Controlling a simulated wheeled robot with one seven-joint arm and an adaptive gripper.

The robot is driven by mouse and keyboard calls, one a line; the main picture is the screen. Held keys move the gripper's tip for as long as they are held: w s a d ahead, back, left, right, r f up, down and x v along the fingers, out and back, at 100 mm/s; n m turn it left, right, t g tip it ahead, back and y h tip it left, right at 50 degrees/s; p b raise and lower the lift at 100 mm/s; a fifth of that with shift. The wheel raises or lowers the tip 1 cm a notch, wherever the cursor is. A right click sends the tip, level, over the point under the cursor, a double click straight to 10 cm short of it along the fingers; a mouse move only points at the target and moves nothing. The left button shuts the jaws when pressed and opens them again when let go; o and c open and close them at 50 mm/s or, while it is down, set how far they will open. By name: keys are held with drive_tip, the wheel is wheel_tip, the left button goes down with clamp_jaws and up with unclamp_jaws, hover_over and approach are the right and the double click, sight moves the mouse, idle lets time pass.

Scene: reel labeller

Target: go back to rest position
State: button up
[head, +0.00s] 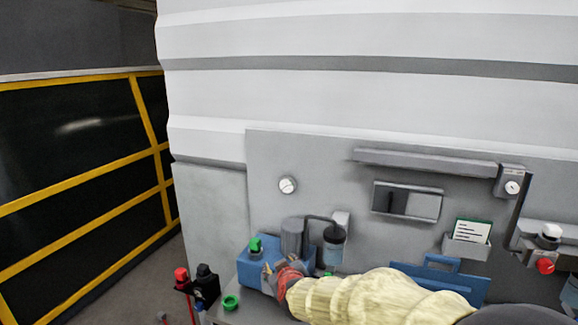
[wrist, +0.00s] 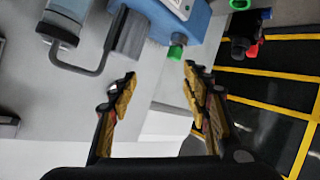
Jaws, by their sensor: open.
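My gripper (wrist: 160,76) is open and empty in the wrist view, its two yellow-and-black fingers well apart. In the head view my arm, in a pale yellow sleeve, reaches in from the lower right. The gripper (head: 272,272) is there in front of a blue box-shaped device (head: 252,276). The blue device also shows in the wrist view (wrist: 165,14), beyond the fingertips, with a green knob (wrist: 176,51) at its end. I cannot tell the exact gap between the fingers and the device.
A green ring (head: 231,302) lies at the lower left. A grey panel (head: 320,170) rises behind.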

drive_tip(key=s+d+r+m+g, duration=0.1)
drive_tip(key=s+d+m+g, duration=0.1)
drive_tip(key=s+d, duration=0.5)
drive_tip(key=s+d+r+m+g+h, duration=0.1)
drive_tip(key=s+d, duration=0.6)
drive_tip(key=s, duration=1.2)
drive_tip(key=s+d+r+m+g+h, duration=0.1)
drive_tip(key=s+d+m+g, duration=0.2)
drive_tip(key=s+d, duration=0.4)
drive_tip(key=s, duration=0.6)
drive_tip(key=shift+s+d+m+g, duration=0.2)
drive_tip(key=shift+s+m+g, duration=0.1)
drive_tip(key=shift+m+g, duration=0.1)
